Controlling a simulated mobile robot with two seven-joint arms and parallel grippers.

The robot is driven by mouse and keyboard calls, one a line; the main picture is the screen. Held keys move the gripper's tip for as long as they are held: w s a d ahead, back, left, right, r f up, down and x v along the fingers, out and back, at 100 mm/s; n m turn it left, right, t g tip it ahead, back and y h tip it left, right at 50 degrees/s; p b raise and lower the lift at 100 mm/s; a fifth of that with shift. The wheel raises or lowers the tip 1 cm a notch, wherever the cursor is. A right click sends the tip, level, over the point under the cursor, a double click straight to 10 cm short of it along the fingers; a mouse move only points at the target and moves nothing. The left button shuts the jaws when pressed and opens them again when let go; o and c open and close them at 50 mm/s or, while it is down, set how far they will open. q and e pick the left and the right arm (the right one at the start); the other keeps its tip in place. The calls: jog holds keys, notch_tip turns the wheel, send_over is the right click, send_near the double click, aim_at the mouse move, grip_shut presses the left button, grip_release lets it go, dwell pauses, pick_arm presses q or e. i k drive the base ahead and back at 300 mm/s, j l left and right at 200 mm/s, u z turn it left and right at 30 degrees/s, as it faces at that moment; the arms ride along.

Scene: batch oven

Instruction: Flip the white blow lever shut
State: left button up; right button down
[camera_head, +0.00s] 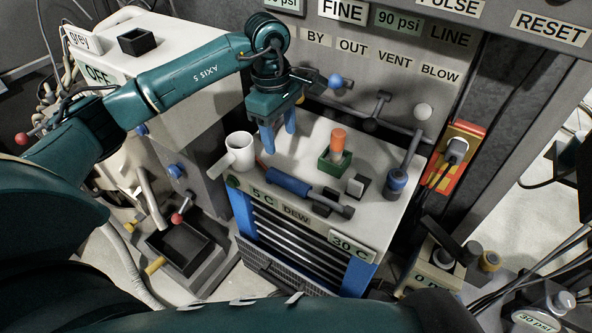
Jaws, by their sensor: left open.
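The white blow lever's round white knob (423,111) shows below the BLOW label (440,73) on the grey panel at the upper right. I cannot clearly tell the angle of its handle. My left gripper (279,140) comes in from the left and points down above the white-topped unit, its two blue fingers apart with nothing seen between them. It is well to the left of the white knob and not touching it. My right gripper is not in view.
A blue-knobbed lever (335,81) and dark pipework lie between my left gripper and the white knob. A white mug (239,151), an orange-topped green block (337,146) and a blue cylinder (288,182) are on the unit's top. An orange socket plate (463,163) is right.

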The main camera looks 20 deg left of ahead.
aim_at(423, 111)
jog(key=k, duration=1)
